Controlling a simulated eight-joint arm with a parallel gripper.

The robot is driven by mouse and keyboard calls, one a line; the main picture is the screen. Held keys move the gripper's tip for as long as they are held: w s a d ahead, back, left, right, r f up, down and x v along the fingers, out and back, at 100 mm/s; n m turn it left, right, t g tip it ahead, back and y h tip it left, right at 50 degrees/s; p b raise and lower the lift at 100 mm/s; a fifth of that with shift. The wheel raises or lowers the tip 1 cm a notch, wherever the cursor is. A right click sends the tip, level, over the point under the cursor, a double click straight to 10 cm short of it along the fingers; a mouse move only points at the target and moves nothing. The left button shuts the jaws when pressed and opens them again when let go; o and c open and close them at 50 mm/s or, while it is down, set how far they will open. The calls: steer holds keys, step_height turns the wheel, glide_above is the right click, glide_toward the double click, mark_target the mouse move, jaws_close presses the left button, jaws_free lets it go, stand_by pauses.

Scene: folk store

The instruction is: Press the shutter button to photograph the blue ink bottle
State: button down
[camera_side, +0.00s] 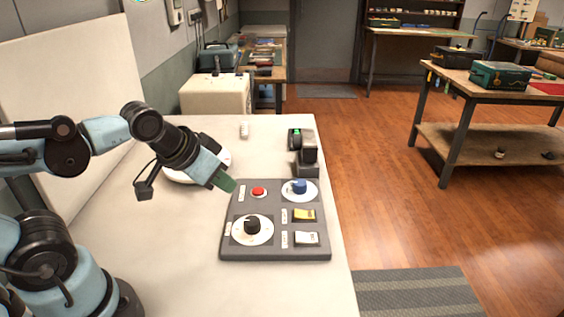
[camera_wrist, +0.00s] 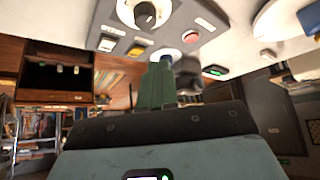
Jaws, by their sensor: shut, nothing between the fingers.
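A grey control panel (camera_side: 275,250) lies on the white table. It carries a red button (camera_side: 258,192), a blue knob (camera_side: 299,187), a black knob on a white dial (camera_side: 252,226), a yellow switch (camera_side: 304,215) and a white switch (camera_side: 307,238). My gripper (camera_side: 230,185), with green fingers, is shut and empty, up and left of the red button in the side view. The red button shows in the wrist view (camera_wrist: 191,36), right of the fingers (camera_wrist: 160,70). A dark bluish object (camera_wrist: 309,18), perhaps the ink bottle, is on a white disc (camera_wrist: 272,22), cut by the picture edge.
A black camera-like device (camera_side: 304,155) with a green light stands behind the panel. The white disc (camera_side: 216,160) is partly hidden by my arm. The table's right edge is close beside the panel.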

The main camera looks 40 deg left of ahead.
steer(key=shift+w, duration=0.15)
steer(key=n+t, duration=0.2)
steer(key=n, duration=0.6)
glide_above(254, 192)
steer(key=shift+w+f, duration=0.1)
steer(key=shift+f, duration=0.2)
steer(key=shift+f+h, duration=0.1)
steer(key=shift+h, duration=0.2)
steer(key=shift+f, duration=4.35)
steer(key=shift+f, duration=0.1)
steer(key=shift+f, duration=0.3)
